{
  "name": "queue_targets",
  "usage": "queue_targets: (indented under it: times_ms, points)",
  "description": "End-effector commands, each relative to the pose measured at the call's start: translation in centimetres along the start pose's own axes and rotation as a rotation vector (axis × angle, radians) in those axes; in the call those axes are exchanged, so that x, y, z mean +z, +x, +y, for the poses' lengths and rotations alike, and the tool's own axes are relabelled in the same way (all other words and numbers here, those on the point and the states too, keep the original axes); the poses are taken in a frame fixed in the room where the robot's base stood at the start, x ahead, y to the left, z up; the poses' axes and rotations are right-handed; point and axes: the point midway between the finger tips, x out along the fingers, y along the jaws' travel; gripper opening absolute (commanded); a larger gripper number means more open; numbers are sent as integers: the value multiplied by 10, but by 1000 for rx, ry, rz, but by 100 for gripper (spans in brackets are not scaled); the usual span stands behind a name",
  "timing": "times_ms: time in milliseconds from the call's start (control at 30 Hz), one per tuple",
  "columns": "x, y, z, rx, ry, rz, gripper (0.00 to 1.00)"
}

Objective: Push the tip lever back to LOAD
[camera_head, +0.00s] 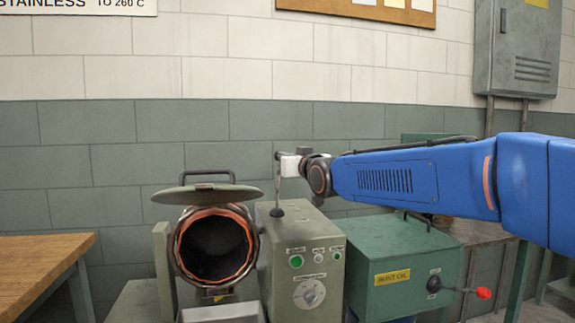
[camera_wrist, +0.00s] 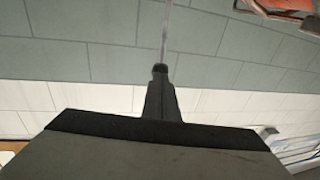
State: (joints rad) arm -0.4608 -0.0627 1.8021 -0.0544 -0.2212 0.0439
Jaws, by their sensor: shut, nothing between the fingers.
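A thin upright lever (camera_head: 278,185) stands on top of the grey-green control box (camera_head: 318,237), with a dark round foot. I take it for the tip lever; no LOAD marking can be read. My gripper (camera_head: 278,155) is level with the lever's top end, coming from the right. In the wrist view, my gripper (camera_wrist: 160,69) is shut, with dark fingers together and nothing between them. A thin grey rod (camera_wrist: 166,30) runs on from the fingertips there, seemingly the lever. I cannot tell whether the fingertips touch it.
A round drum (camera_head: 213,245) with an orange-edged mouth and a raised lid (camera_head: 207,194) stands left of the control box. A green quench oil box (camera_head: 402,260) with a red-knobbed handle (camera_head: 483,293) is at right. A wooden table (camera_head: 40,265) stands at left.

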Motion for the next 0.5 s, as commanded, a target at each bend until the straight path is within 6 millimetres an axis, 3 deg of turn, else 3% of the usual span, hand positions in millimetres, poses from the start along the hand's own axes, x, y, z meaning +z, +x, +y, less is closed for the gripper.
queue_targets:
  times_ms: [167,500]
  points:
    - [-7,18,6,11,7,-35,0]
    - [-14,49,11,5,52,-267,0]
